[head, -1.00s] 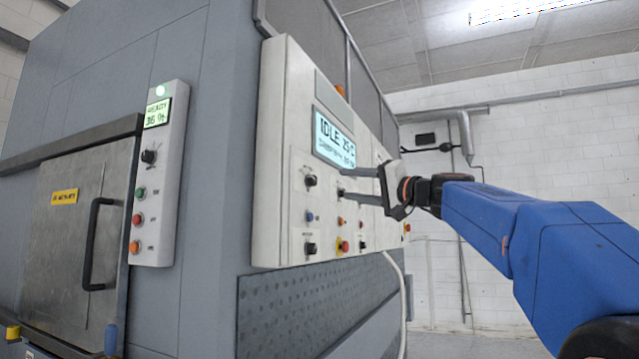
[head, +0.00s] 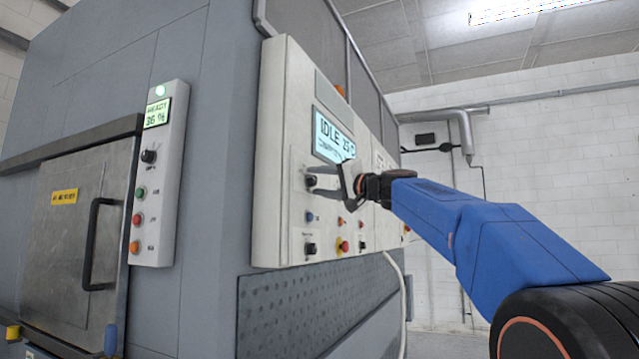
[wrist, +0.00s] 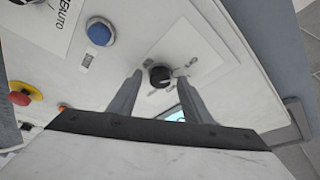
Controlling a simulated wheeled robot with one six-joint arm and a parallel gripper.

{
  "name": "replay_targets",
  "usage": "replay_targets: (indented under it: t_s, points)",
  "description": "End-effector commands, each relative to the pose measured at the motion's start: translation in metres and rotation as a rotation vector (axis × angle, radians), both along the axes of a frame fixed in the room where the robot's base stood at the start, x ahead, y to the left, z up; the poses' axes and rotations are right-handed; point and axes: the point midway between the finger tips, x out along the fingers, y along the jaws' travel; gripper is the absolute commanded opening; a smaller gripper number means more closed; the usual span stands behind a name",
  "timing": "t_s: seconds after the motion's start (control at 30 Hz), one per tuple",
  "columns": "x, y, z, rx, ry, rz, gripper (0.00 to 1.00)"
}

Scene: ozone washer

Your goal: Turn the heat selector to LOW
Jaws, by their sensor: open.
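In the wrist view the fingertips of my gripper (wrist: 159,77) stand one on each side of the knob. Contact with it cannot be told.
A blue button (wrist: 100,32) is close to the knob; it also shows in the head view (head: 309,216). A red emergency button (head: 342,246) and another black knob (head: 310,249) are lower on the panel. A separate control strip (head: 160,185) is at the left.

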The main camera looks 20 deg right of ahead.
Motion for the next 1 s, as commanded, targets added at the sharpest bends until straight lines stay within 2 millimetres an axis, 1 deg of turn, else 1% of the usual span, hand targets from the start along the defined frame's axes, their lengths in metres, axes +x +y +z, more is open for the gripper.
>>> replay_targets:
  t_s: [0.17, 0.2, 0.27, 0.3, 0.37, 0.73, 1.0]
  points:
    - [0.0001, 0.0000, -0.0001, 0.000, 0.000, 0.000, 0.45]
    - [0.0002, 0.0000, -0.0001, 0.000, 0.000, 0.000, 0.40]
    - [0.0000, 0.0000, -0.0002, 0.000, 0.000, 0.000, 0.26]
    - [0.0000, 0.0000, -0.0002, 0.000, 0.000, 0.000, 0.16]
    - [0.0000, 0.0000, -0.0002, 0.000, 0.000, 0.000, 0.04]
    - [-0.0003, 0.0003, 0.0003, 0.031, 0.031, 0.000, 0.04]
    - [-0.0008, 0.0012, 0.0017, 0.142, 0.143, 0.001, 0.04]
